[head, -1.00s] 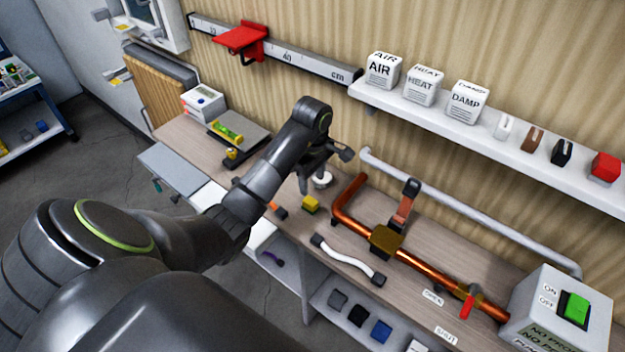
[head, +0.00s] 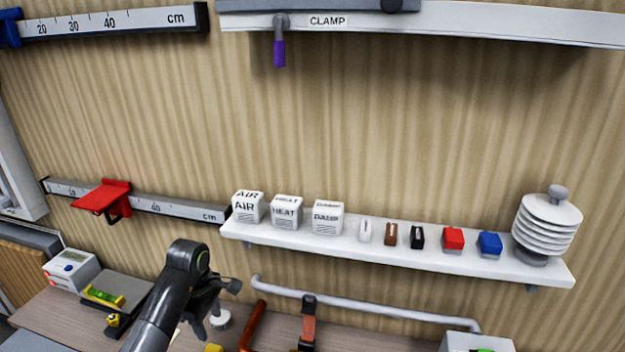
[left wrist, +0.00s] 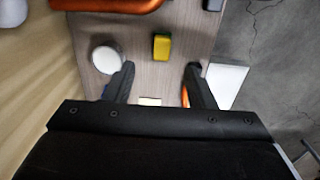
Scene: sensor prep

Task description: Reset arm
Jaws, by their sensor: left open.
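My left gripper (head: 214,302) is above the workbench, in front of the wall, with the arm coming up from the lower left. In the left wrist view its two fingers (left wrist: 160,76) are spread wide with nothing held between them. A yellow block (left wrist: 161,46) lies on the bench beyond the fingertips. A white round piece (left wrist: 107,58) is beside the left fingertip in that view, and an orange piece shows partly behind the right finger. My right gripper is in neither view.
A copper pipe (head: 252,327) and a grey rail (head: 370,304) run right of my gripper. A white shelf (head: 400,252) holds AIR, HEAT and DAMP blocks, small coloured pieces and a ribbed white sensor shield (head: 547,225). A red bracket (head: 106,197) sits on the wall ruler.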

